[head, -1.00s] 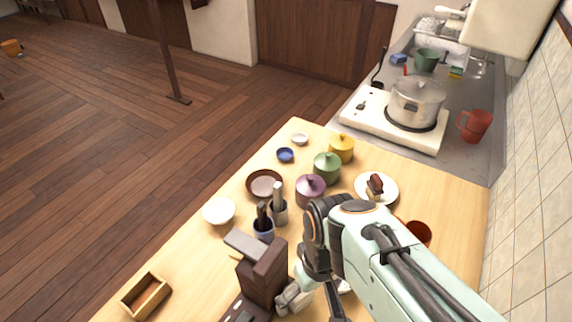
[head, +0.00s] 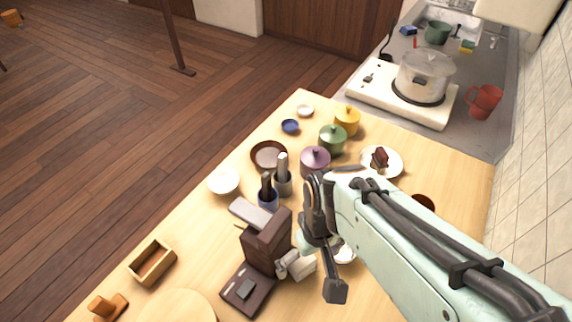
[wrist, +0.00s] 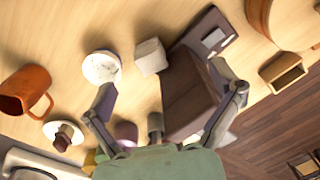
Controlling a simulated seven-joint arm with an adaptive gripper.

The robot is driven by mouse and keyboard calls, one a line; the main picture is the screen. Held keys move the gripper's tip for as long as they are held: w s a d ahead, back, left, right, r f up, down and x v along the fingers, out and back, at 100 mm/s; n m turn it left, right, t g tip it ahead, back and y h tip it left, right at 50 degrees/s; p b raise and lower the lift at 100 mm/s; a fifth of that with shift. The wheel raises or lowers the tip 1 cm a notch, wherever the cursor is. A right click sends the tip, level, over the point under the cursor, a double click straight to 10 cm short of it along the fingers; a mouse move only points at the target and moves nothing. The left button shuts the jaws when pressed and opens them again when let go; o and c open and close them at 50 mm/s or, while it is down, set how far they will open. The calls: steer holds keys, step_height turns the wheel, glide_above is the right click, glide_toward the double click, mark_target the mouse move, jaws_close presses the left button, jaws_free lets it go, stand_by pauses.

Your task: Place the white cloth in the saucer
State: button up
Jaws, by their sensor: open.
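The white cloth (head: 302,266) is a small, pale, folded bundle on the table, close beside a dark brown box-shaped appliance. It shows as a whitish block in the wrist view (wrist: 150,57). The saucer (wrist: 101,67) is a round, white, speckled dish lying left of the cloth in the wrist view; in the head view the saucer (head: 345,250) is partly hidden by my arm. My gripper (wrist: 163,80) is open and empty, its fingers spread above the table, with the brown appliance between them in the picture. In the head view my gripper's fingers are partly hidden.
The brown appliance (head: 266,240) stands tall beside the cloth. Utensil cups (head: 268,198), a purple pot (head: 315,162) and a cake plate (head: 392,170) stand beyond. An orange mug (wrist: 28,88) lies left in the wrist view. A wooden box (head: 153,262) sits near the table's left edge.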

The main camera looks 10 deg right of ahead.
mark_target(305, 261)
steer(key=w+f, duration=0.1)
steer(key=f, duration=0.2)
steer(key=w+d+f+n, duration=0.1)
steer(key=w+f, duration=0.1)
steer(key=f, duration=0.2)
steer(key=w+f+n, duration=0.1)
steer(key=w+f, duration=0.1)
steer(key=f, duration=0.1)
steer(key=shift+w+d+f+h, duration=0.15)
steer(key=shift+d+f+h, duration=0.05)
steer(key=shift+h, duration=0.1)
steer(key=shift+f, duration=3.45)
steer(key=c, duration=1.3)
step_height(305, 261, up, 27)
steer(key=w+m, duration=0.2)
steer(key=w, duration=0.2)
steer(key=w+m, duration=0.2)
steer(key=w, duration=0.2)
steer(key=shift+w+a, duration=0.1)
steer(key=shift+w, duration=0.2)
